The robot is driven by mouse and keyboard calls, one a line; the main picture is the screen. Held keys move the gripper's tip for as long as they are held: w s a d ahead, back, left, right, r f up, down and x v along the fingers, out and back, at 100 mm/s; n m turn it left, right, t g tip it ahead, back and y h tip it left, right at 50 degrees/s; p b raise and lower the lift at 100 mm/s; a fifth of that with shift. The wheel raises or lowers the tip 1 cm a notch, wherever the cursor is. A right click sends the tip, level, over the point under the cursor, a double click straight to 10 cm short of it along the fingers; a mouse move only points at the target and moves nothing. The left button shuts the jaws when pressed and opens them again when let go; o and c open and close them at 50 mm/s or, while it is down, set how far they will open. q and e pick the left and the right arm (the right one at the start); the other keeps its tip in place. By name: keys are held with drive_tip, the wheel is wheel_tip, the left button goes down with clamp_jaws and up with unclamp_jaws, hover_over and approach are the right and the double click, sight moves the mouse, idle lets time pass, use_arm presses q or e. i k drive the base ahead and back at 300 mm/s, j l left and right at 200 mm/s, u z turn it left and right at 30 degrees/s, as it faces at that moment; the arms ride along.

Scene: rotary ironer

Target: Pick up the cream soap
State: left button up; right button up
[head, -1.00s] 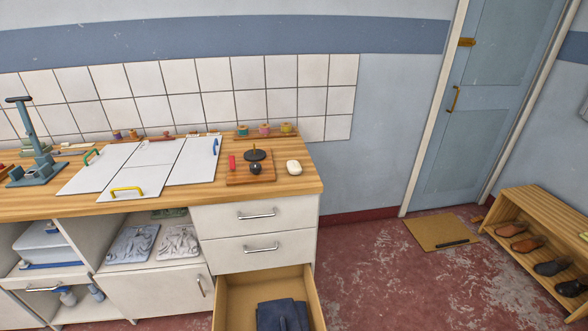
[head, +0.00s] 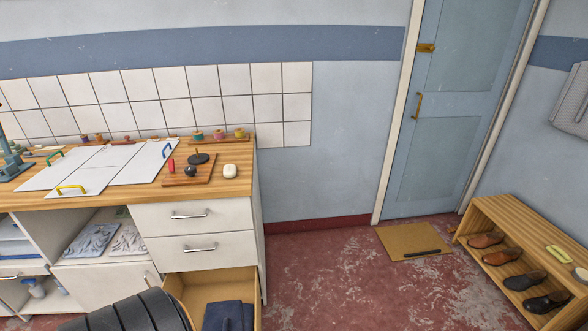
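The cream soap (head: 230,170) lies on the wooden counter (head: 215,188) near its right end, just right of a small wooden board (head: 189,180). It is a small, pale, rounded bar with clear wood around it. Neither of my grippers shows in the head view. A dark ribbed part of my own arm (head: 130,314) shows at the bottom edge, well below the counter top and in front of the cabinet.
An open drawer (head: 254,285) with dark blue folded cloth (head: 228,316) juts out below the counter. White panels with coloured handles (head: 120,165) lie left of the board. A shoe rack (head: 481,211) stands right.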

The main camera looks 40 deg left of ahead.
sight(230, 170)
drive_tip(key=i+l+u, duration=0.3)
drive_tip(key=i, duration=0.3)
drive_tip(key=i+l+u, duration=0.25)
drive_tip(key=i+l, duration=0.15)
drive_tip(key=i, duration=0.2)
drive_tip(key=i+j+u, duration=0.1)
drive_tip(key=u, duration=0.3)
drive_tip(key=i+u, duration=0.3)
drive_tip(key=u, duration=0.15)
drive_tip(key=i+u, duration=0.2)
drive_tip(key=u, duration=0.2)
drive_tip(key=i+u, duration=0.2)
drive_tip(key=u, duration=0.25)
drive_tip(key=i+l+u, duration=0.15)
drive_tip(key=u, duration=0.25)
drive_tip(key=i+l+u, duration=0.15)
drive_tip(key=u, duration=0.25)
